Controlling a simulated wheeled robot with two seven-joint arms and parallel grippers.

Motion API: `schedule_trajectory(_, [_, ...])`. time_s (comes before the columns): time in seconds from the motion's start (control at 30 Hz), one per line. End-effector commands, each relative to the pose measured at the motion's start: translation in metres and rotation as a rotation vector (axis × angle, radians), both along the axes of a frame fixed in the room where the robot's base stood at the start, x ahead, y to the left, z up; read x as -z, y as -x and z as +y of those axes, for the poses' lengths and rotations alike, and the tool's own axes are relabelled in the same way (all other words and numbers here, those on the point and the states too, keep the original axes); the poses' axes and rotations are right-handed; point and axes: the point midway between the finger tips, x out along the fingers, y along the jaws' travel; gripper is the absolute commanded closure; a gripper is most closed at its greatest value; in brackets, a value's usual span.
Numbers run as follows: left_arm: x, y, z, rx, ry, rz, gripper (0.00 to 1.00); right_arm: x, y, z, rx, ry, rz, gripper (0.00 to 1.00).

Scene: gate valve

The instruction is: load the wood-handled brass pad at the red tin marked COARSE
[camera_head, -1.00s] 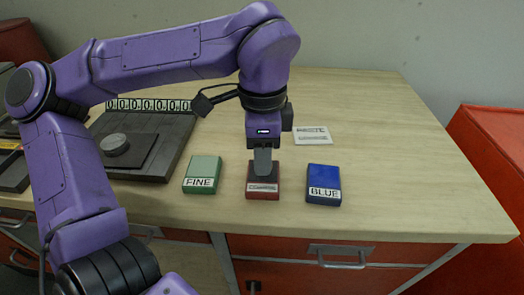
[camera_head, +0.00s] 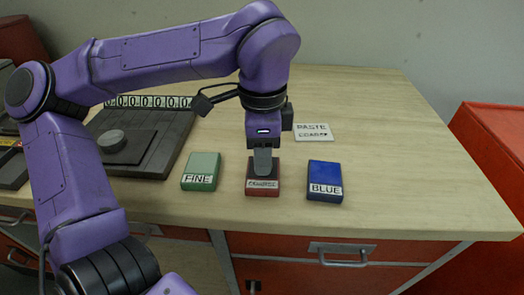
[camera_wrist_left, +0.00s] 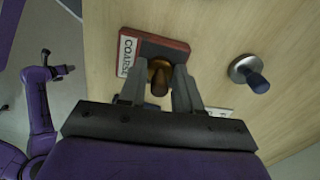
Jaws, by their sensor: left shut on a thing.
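The red tin marked COARSE (camera_head: 263,190) lies on the wooden bench top, between a green tin and a blue tin. My left gripper (camera_head: 263,172) points straight down over it. In the left wrist view the two fingers are shut on a brown wooden handle (camera_wrist_left: 160,76), which is upright between them at the edge of the red tin (camera_wrist_left: 163,46).
The green FINE tin (camera_head: 201,172) and the BLUE tin (camera_head: 324,181) stand close on either side. A PASTE COARSE card (camera_head: 313,132) lies behind. A blue-handled metal pad (camera_wrist_left: 249,73) stands beyond the tin. A dark plate (camera_head: 150,150) is left. The bench's right side is clear.

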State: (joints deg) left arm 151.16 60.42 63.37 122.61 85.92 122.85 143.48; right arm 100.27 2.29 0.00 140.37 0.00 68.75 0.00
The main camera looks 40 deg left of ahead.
Motion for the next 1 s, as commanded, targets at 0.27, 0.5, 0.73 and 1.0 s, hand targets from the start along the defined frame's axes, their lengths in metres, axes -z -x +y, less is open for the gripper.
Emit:
schedule_trajectory(0.27, [0.0003,0.0000,0.0000,0.000,0.000,0.000,0.91,0.0008,0.0000,0.0000,0.000,0.000,0.000,0.57])
schedule_trajectory(0.5, [0.0008,0.0001,-0.0001,0.000,0.000,0.000,0.91,0.0026,0.0000,0.0000,0.000,0.000,0.000,0.57])
schedule_trajectory(0.73, [0.0013,0.0002,0.0000,0.000,-0.001,0.001,0.91,0.0043,-0.0001,0.0000,0.000,0.000,0.000,0.57])
schedule_trajectory(1.0, [0.0021,0.0002,0.0000,0.000,-0.001,0.002,0.91,0.0064,0.0000,0.0000,0.000,0.000,0.000,0.57])
